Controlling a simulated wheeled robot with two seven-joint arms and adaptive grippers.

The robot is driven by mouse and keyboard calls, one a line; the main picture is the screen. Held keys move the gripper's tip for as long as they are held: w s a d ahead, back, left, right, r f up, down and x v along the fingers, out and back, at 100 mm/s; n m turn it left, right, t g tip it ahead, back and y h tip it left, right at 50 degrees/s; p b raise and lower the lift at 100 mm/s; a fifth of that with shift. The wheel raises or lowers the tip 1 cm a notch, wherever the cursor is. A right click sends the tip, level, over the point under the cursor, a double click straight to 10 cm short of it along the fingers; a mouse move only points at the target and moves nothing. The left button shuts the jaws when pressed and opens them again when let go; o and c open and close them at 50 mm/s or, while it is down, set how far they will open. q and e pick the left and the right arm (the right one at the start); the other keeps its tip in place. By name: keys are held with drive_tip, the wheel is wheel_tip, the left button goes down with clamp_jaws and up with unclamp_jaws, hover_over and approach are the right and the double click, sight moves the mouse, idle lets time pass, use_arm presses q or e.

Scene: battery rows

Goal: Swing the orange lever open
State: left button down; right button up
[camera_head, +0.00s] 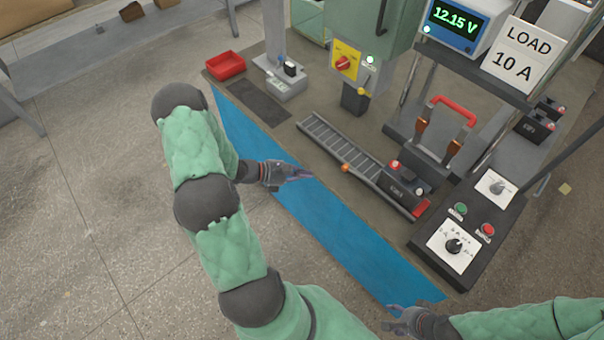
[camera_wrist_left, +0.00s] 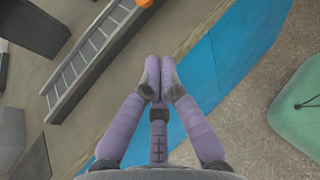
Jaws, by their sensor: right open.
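A small orange knob (camera_head: 345,168), which looks like the orange lever's end, sits at the near side of a grey roller track (camera_head: 335,140). An orange piece also shows at the top edge of the left wrist view (camera_wrist_left: 145,3), beside the track (camera_wrist_left: 95,50); the rest of the lever is not clear. My left gripper (camera_head: 306,176) is over the blue strip, left of the knob and apart from it. In the left wrist view its fingertips (camera_wrist_left: 160,74) are together with nothing seen between them. My right gripper (camera_head: 390,317) is open and empty at the strip's near end.
A dark battery (camera_head: 402,185) with red caps stands at the track's right end. A control box (camera_head: 453,246) with knobs and buttons is to the right. A red-handled frame (camera_head: 455,108) stands behind. The blue strip (camera_head: 345,230) along the bench's near edge is mostly clear.

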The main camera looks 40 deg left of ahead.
use_arm(q)
drive_tip(key=b+x, duration=0.1)
drive_tip(key=x, duration=0.5)
drive_tip(key=shift+w+d+f+b, duration=0.2)
drive_tip(key=shift+f+b, duration=0.05)
drive_tip(key=shift+b, duration=0.15)
drive_tip(key=shift+w+d+r, duration=0.15)
drive_tip(key=shift+w+d, duration=0.15)
drive_tip(key=shift+w, duration=0.15)
drive_tip(key=shift+w+d+r, duration=0.2)
drive_tip(key=shift+w+d, duration=0.1)
drive_tip(key=shift+w, duration=0.15)
drive_tip(key=shift+w+d+r+b, duration=0.2)
drive_tip(key=shift+w+d+b, duration=0.2)
drive_tip(key=shift+w, duration=0.15)
drive_tip(key=shift+w+r+m+g+h+p, duration=0.15)
drive_tip(key=shift+w+m+g+h+p, duration=0.3)
drive_tip(key=shift+w, duration=0.2)
drive_tip(key=shift+d, duration=0.1)
